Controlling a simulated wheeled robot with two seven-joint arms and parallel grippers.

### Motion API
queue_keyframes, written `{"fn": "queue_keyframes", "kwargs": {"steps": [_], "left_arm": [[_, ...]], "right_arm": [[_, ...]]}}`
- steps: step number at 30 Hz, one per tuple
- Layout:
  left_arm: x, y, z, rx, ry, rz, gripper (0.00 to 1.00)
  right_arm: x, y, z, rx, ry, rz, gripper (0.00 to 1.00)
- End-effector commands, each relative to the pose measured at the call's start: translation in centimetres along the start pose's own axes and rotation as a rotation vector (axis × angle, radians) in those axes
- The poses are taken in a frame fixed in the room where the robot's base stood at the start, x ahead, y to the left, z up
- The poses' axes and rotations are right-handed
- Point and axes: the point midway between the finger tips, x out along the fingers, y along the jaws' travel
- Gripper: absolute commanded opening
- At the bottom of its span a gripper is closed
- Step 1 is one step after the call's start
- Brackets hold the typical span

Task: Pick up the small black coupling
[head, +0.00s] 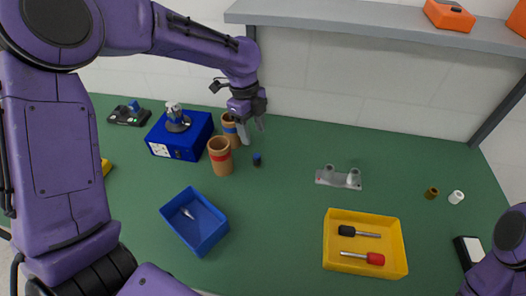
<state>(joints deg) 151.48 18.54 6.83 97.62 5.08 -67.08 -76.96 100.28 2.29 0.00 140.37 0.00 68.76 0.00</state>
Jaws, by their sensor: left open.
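A small dark cylinder (257,159), with a bluish tint, stands on the green table near the back centre. It is the thing that best fits the small black coupling, but it is too small to be sure. My left gripper (251,132) reaches down from the upper left, just above and behind the cylinder in the picture. Its fingers are apart and nothing shows between them. It is close beside the brown cups. Part of my right arm (498,268) shows at the lower right; its gripper is out of view.
Two brown cups (219,157) (230,129) stand left of the cylinder, beside a blue box (181,139). A blue tray (214,233) and a yellow tray (331,259) lie nearer. A grey bracket (338,179) and brown (432,193) and white (456,197) cylinders stand right.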

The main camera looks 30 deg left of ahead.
Motion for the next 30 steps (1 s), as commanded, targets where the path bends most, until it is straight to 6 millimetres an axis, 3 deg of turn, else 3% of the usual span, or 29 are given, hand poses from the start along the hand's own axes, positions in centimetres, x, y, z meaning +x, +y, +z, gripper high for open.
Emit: {"fn": "queue_keyframes", "kwargs": {"steps": [3,8,15,23,26,28,29,30], "left_arm": [[2.2,0.2,0.0,-0.001,0.000,0.005,0.56],[4.0,0.3,-0.2,0.000,-0.001,0.004,0.56],[8.1,0.8,-0.9,0.001,-0.001,0.004,0.56],[8.8,0.7,-0.9,0.003,-0.001,0.000,0.56],[8.8,0.7,-0.9,0.003,-0.001,0.000,0.29],[8.8,0.7,-0.9,0.003,-0.001,0.000,0.07],[8.8,0.7,-0.9,0.003,-0.001,0.001,0.00],[8.8,0.7,-0.9,0.003,-0.001,0.001,0.00]], "right_arm": [[-0.3,0.1,-0.1,0.000,-0.001,0.001,0.37],[-0.7,0.1,-0.3,0.000,-0.001,0.000,0.37],[-1.9,0.2,-0.8,0.000,0.000,0.000,0.37],[-1.8,0.2,-0.7,0.000,0.000,0.000,0.37],[-1.8,0.2,-0.7,0.000,0.000,0.000,0.37],[-1.8,0.2,-0.7,0.000,0.000,0.000,0.37],[-1.8,0.2,-0.7,0.000,0.000,0.000,0.37],[-1.8,0.2,-0.7,0.000,0.000,0.000,0.37]]}}
